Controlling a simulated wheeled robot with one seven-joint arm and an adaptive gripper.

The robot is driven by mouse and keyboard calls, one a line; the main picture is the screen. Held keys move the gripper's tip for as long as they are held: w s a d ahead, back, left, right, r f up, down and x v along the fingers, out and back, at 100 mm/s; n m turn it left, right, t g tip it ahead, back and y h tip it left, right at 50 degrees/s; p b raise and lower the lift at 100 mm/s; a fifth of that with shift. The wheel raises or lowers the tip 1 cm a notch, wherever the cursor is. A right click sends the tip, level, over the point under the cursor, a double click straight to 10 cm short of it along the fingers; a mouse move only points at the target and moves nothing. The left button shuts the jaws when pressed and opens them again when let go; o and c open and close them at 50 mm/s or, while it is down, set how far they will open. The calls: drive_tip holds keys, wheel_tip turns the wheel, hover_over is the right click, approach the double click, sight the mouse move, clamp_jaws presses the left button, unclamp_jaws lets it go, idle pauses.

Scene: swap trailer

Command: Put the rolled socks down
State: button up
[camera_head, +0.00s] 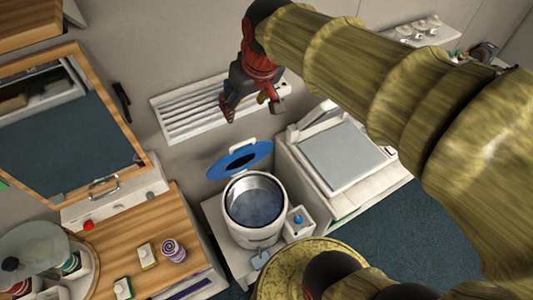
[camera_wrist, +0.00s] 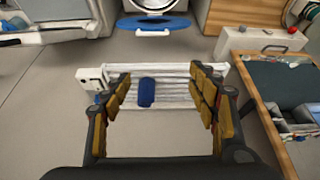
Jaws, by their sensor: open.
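A small blue roll (camera_wrist: 147,92), which looks like the rolled socks, lies on the white slatted rack (camera_wrist: 172,72) in the wrist view. My gripper (camera_wrist: 160,80) is open, with its yellow-padded fingers on either side of the roll in the picture and clear space between roll and fingers. I cannot tell how far the fingertips are from the rack. In the head view my gripper (camera_head: 252,109) is in front of the slatted rack (camera_head: 180,112). The roll cannot be made out in the head view.
A round metal-lined tub (camera_head: 254,200) with a raised blue lid (camera_head: 240,160) stands below the rack. A white box-like unit (camera_head: 345,158) is to its right. A wooden counter (camera_head: 130,235) with small items is at lower left.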

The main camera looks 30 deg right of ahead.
drive_tip(key=s+a+f, duration=0.1)
drive_tip(key=s+f, duration=0.1)
drive_tip(key=s, duration=0.5)
drive_tip(key=s+f, duration=0.3)
drive_tip(key=s, duration=0.4)
drive_tip(key=shift+s+a+t, duration=0.15)
drive_tip(key=shift+a+t, duration=0.15)
drive_tip(key=shift+a, duration=0.1)
wheel_tip(320, 180, down, 23)
drive_tip(key=b, duration=2.3)
drive_tip(key=shift+f, duration=0.15)
drive_tip(key=shift+c, duration=0.4)
